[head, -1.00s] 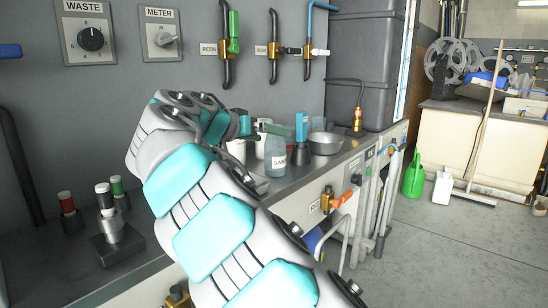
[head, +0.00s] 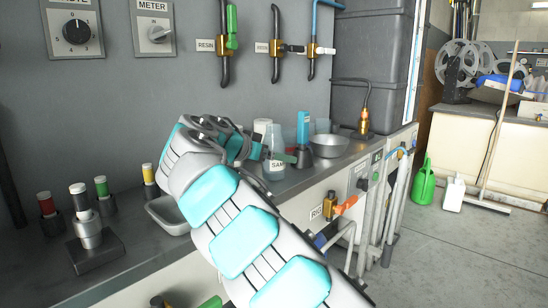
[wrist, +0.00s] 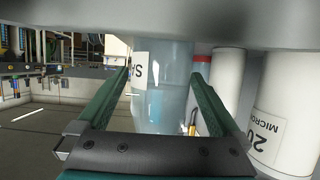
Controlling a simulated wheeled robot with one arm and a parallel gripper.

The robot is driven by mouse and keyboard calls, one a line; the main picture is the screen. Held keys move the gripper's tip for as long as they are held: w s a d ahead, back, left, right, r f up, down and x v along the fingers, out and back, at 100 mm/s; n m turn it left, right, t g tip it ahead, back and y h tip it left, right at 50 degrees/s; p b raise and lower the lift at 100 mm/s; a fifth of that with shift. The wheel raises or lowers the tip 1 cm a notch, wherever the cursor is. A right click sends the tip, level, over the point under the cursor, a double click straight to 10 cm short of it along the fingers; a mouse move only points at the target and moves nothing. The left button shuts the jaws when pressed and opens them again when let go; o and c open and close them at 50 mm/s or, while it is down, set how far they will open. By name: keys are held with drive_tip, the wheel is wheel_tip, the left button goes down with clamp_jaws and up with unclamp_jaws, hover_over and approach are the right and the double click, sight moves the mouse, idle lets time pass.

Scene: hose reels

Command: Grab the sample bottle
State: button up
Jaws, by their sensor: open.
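The sample bottle (head: 274,173) is a clear, bluish bottle with a white label, upright on the grey counter in the head view. In the wrist view the sample bottle (wrist: 165,60) stands between the two green fingers of my gripper (wrist: 163,76), its label turned to the left. The fingers are open, one on each side of it; I cannot tell whether either touches. In the head view my gripper (head: 268,154) is at the bottle's upper part, partly hidden by my own wrist.
White cylinders (wrist: 274,110) stand close on the right in the wrist view, one marked 20 MICRON. A grey tray (head: 170,214) and capped vials (head: 102,190) stand left.

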drive_tip(key=x, duration=0.2)
drive_tip(key=shift+w+d+f, duration=0.15)
drive_tip(key=shift+w+f, duration=0.05)
drive_tip(key=shift+c, duration=0.2)
drive_tip(key=c, duration=1.5)
drive_tip(key=shift+r, duration=0.15)
